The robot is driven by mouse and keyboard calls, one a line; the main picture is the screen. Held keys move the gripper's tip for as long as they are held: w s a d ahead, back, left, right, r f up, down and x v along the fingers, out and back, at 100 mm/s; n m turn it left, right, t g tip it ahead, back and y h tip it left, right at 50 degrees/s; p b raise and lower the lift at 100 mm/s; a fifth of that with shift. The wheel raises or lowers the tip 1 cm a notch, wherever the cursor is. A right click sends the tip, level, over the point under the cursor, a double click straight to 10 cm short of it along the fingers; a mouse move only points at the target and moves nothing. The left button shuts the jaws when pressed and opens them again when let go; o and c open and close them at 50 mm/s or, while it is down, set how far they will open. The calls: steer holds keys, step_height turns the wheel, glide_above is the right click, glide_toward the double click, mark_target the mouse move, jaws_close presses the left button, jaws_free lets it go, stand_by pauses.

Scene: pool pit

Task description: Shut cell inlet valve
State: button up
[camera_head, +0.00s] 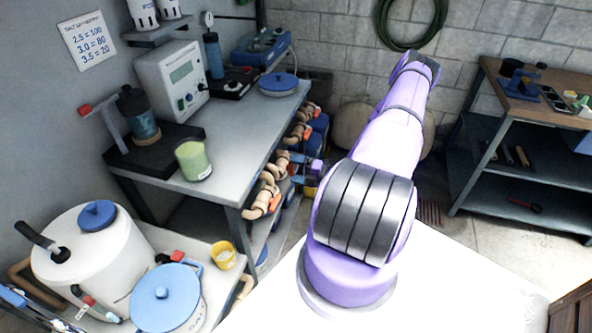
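I cannot tell for certain which fitting is the cell inlet valve. Tan pipe elbows with red fittings (275,203) run along the side of the grey bench. A red handle (86,110) sticks out on the left of a dark cylindrical device (138,112) on the bench. A red-tipped fitting (88,300) shows low on the white tank (92,262) at lower left. I cannot read whether any of these is open or shut. My purple arm reaches away from me and bends at its far end; my gripper is not visible.
The grey bench (235,135) carries a white meter (172,80), a green jar (193,160) and a blue-lidded pot (279,84). A blue-lidded jug (168,297) and a yellow cup (223,255) stand lower left. A shelved workbench (540,110) is at right. Floor between is partly clear.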

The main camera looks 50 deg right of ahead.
steer(key=shift+o, duration=0.3)
steer(key=v, duration=1)
steer(key=shift+s+d, duration=0.2)
steer(key=shift+s, duration=0.15)
